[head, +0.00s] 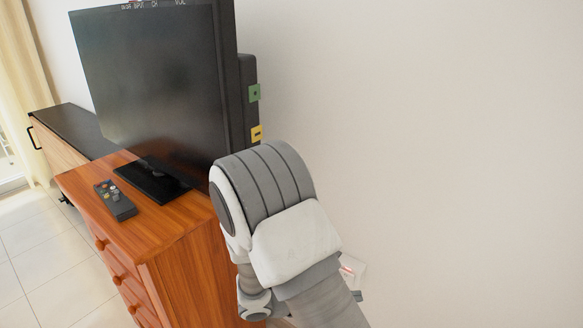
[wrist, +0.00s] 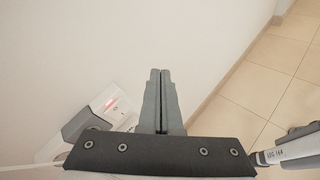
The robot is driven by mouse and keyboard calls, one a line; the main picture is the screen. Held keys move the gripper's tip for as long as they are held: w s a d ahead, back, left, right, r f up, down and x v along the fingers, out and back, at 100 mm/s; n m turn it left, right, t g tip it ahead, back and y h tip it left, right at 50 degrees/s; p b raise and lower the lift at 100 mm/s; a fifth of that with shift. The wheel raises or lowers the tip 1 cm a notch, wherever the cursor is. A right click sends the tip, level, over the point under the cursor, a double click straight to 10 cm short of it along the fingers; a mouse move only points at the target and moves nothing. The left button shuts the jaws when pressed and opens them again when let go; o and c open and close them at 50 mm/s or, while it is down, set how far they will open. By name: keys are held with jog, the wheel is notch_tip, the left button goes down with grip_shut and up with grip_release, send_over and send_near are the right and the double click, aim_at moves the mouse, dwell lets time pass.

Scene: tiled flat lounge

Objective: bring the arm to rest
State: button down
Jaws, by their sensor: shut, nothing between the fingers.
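My gripper (wrist: 160,76) shows in the wrist view with its two grey fingers together and nothing between them. It points along the pale wall, above the tiled floor. In the head view my arm is folded in front of the wall, just right of the wooden chest of drawers (head: 182,262). The gripper's fingers cannot be made out in the head view.
A black television (head: 150,85) stands on the chest, with a dark remote (head: 115,200) on its top. A long low cabinet (head: 60,150) stands behind at the left. Tiled floor (wrist: 270,85) is clear along the wall (wrist: 185,35).

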jog(key=s+r+m+t+y, duration=0.1)
jog(key=s+r+m+y, duration=0.65)
jog(key=r, duration=0.45)
jog(key=s+r+m+t+y, duration=0.1)
jog(key=s+r+m+y, duration=0.5)
jog(key=s+r+m, duration=0.4)
notch_tip(320, 180, up, 20)
jog(key=n+p, duration=0.1)
jog(key=p, duration=1.8)
jog(key=shift+w+d+r, duration=0.15)
jog(key=shift+w+d, duration=0.25)
jog(key=shift+w, duration=0.05)
